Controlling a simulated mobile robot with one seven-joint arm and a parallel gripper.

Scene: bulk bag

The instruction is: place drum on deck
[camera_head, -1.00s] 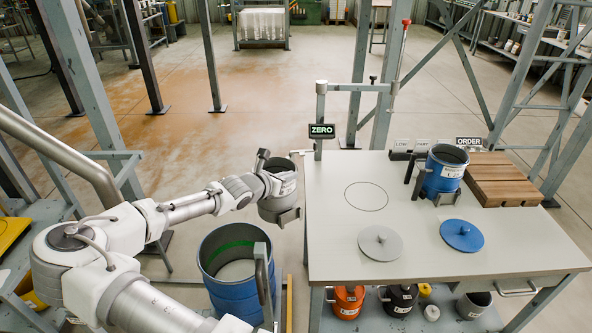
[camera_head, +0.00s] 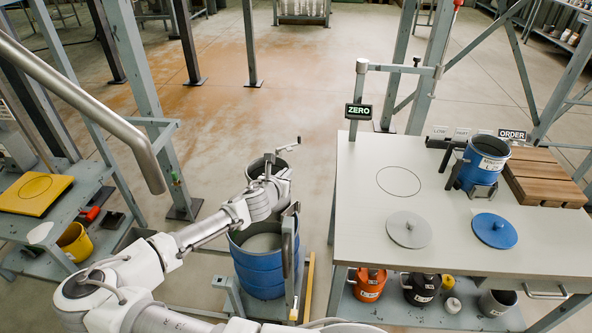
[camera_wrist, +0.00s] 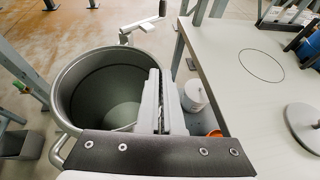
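A grey open-topped drum (camera_head: 281,187) with a handle hangs at my gripper (camera_head: 262,178), in the air left of the white table. In the wrist view, the same drum (camera_wrist: 80,100) fills the left side and looks empty. My gripper (camera_wrist: 158,95) is at the drum's right side and appears shut on it; the exact contact is partly hidden. A yellow panel with a drawn circle (camera_head: 36,193) lies on a grey stand at the left, apart from the drum. I cannot tell which surface is the deck.
A large open blue barrel (camera_head: 258,270) stands below my arm. The white table (camera_head: 370,235) has a drawn circle, a grey lid (camera_head: 409,231), a blue lid (camera_head: 494,232), a blue drum (camera_head: 482,165) and wooden slats (camera_head: 545,178). A grey post and slanted rail stand at the left.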

